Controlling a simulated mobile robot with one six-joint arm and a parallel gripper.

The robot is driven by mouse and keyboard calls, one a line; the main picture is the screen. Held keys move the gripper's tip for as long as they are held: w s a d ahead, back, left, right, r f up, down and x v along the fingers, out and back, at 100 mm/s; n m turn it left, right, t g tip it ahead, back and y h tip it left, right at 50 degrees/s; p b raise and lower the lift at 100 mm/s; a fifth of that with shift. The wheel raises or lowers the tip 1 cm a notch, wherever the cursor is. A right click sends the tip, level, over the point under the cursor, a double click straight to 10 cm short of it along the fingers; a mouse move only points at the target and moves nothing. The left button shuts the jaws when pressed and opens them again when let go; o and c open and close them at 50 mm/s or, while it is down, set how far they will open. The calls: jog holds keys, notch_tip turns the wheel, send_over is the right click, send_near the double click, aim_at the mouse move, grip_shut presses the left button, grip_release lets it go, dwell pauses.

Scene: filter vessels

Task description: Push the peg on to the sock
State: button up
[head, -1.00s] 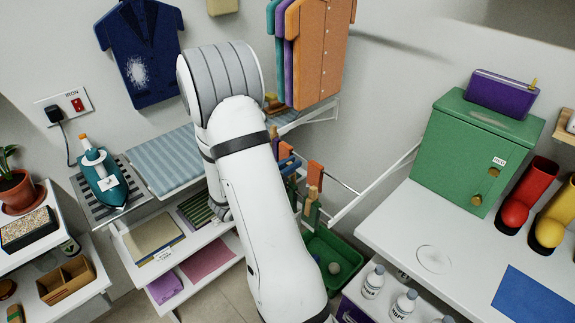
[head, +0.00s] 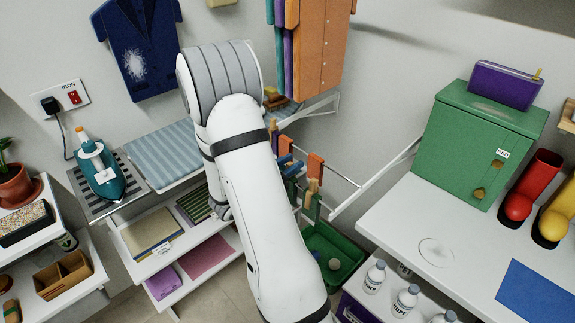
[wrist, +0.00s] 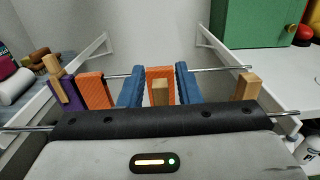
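In the wrist view two blue fingers of my gripper (wrist: 160,80) stand apart, with clear gaps beside what is between them. A wooden peg (wrist: 160,93) stands upright between them, in front of an orange sock-like cloth (wrist: 160,73). I cannot tell whether the peg touches the cloth. Another orange cloth (wrist: 95,91) hangs to the left, beside a purple one (wrist: 70,94) with a wooden peg (wrist: 53,65) at its top. A further wooden peg (wrist: 247,86) is at the right. In the head view my arm hides part of the rack; an orange cloth (head: 316,166) shows there.
Thin metal rails (wrist: 225,70) run across between white wall brackets (wrist: 215,48). A green bin (head: 343,250) is below the rack. A white counter with a green cabinet (head: 470,150) stands right. An iron (head: 99,170) and a striped board (head: 162,155) are left.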

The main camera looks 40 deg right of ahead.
jog(key=shift+o, duration=0.8)
jog(key=a+b, duration=0.1)
jog(key=a, duration=0.6)
jog(key=shift+s+a, duration=0.3)
jog(key=shift+a, duration=0.1)
jog(key=s+a+r+m+g+y, duration=0.1)
jog(key=s+a+m+g+y, duration=0.1)
jog(key=s+a+m+y, duration=0.3)
jog(key=s+a+r+m+g+y, duration=0.1)
jog(key=s+r+m+g+y, duration=0.2)
jog(key=s+m, duration=0.35)
jog(key=s+a+r+m+t+y, duration=0.1)
jog(key=a+r+m+t+y, duration=0.2)
jog(key=a+m+t+y, duration=0.3)
jog(key=a+m+y, duration=0.1)
jog(key=a+y, duration=0.3)
jog(key=a, duration=0.3)
jog(key=shift+s+a+r+t, duration=0.2)
jog(key=shift+s+a+t, duration=0.1)
jog(key=shift+a, duration=0.1)
